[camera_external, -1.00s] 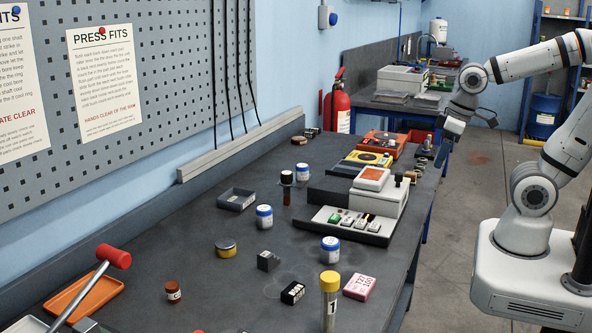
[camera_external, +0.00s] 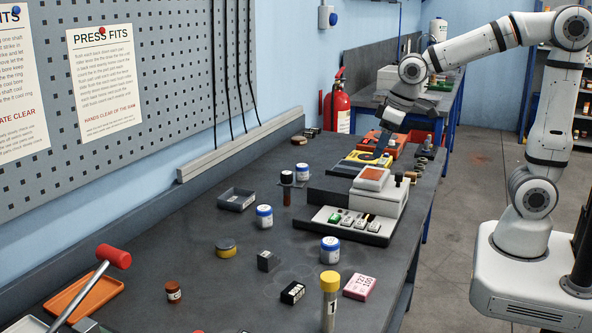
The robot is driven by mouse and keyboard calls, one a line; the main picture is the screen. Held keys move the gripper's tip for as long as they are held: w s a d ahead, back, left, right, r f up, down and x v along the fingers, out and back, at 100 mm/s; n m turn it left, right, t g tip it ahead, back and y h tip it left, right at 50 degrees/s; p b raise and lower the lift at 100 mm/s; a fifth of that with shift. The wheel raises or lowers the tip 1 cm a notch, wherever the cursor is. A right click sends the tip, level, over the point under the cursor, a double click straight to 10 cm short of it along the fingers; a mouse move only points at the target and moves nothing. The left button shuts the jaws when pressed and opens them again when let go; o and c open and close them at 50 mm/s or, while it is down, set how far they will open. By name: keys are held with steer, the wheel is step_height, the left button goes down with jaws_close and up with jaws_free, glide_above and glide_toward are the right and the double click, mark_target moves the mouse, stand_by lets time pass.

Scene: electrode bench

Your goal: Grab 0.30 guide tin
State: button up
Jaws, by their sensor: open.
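No label reading 0.30 can be made out, so I cannot tell which container is the 0.30 guide tin. A low yellow tin with a dark lid (camera_external: 226,248) sits on the bench at left of centre. White jars with blue lids stand on the bench: one in the middle (camera_external: 264,216), one nearer the front (camera_external: 330,250), one farther back (camera_external: 301,172). A small flat brown round thing (camera_external: 297,141) lies near the back wall.
A grey-white instrument (camera_external: 380,203) with a front tray stands below my gripper in the picture. The yellow device (camera_external: 362,160) and an orange case (camera_external: 386,140) lie behind it. A yellow-capped tube (camera_external: 329,300) and a pink box (camera_external: 359,287) stand in front. The bench's left middle is fairly clear.

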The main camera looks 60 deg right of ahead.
steer(key=w+a+f, duration=0.2)
steer(key=w+a, duration=0.1)
steer(key=w, duration=0.5)
steer(key=w+a+f, duration=0.3)
steer(key=w+a, duration=0.1)
steer(key=w, duration=0.3)
steer(key=n+t+b, duration=0.1)
steer(key=n, duration=0.1)
glide_above(264, 208)
steer(key=s, duration=0.2)
steer(key=shift+y, duration=0.3)
steer(key=f, duration=0.7)
steer(key=shift+s+d+f, duration=0.1)
steer(key=shift+d+f, duration=0.2)
steer(key=shift+d, duration=0.1)
steer(key=shift+w+a+f, duration=0.2)
steer(key=shift+w+f, duration=0.1)
steer(key=shift+f, duration=0.25)
steer(key=p+x, duration=0.1)
steer(key=x, duration=0.6)
steer(key=shift+r+p, duration=0.1)
steer(key=shift+p, duration=0.25)
steer(key=c, duration=1.1)
steer(key=shift+c, duration=0.2)
